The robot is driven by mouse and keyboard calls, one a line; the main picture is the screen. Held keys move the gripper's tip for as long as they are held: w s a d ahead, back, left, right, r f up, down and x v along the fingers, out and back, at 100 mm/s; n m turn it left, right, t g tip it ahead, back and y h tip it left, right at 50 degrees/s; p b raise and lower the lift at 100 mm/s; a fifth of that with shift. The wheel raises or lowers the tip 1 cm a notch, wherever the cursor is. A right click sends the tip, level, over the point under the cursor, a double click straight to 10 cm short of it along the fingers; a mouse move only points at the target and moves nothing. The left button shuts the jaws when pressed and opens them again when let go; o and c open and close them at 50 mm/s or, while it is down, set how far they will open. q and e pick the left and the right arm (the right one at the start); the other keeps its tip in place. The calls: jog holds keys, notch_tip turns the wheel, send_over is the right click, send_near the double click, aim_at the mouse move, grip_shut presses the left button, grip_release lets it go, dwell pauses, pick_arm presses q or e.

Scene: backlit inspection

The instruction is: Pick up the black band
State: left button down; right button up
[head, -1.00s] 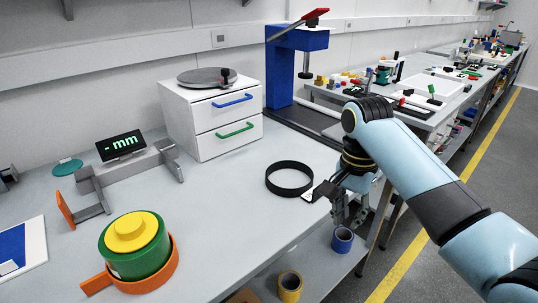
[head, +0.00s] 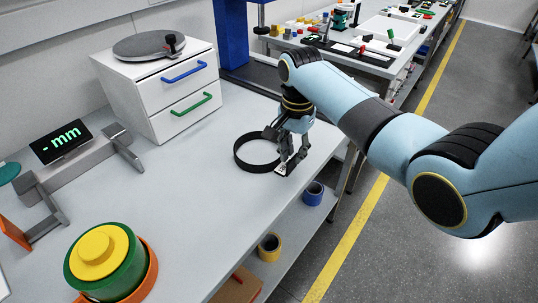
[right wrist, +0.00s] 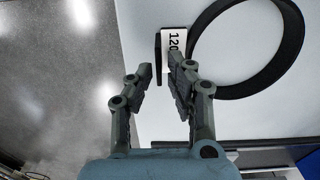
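The black band (head: 237,157) is a wide ring lying flat on the grey table, near its right edge. In the right wrist view the band (right wrist: 250,88) is at upper right, partly cut off by the top edge. A small white label reading "120" (right wrist: 173,42) with a dark upright strip lies beside the band's outer side. My right gripper (head: 285,168) points down at the band's right side, by the label. My left gripper is not in view.
A white drawer unit (head: 168,118) stands behind the band, with a blue column (head: 232,35) further back. A green and yellow round piece (head: 97,252) sits in an orange holder at front left. Blue and yellow rolls (head: 313,194) (head: 269,247) rest on the lower shelf.

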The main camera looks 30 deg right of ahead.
notch_tip(320, 180, down, 2)
jog(key=shift+s+f, duration=0.1)
jog(key=shift+f, duration=0.3)
grip_shut()
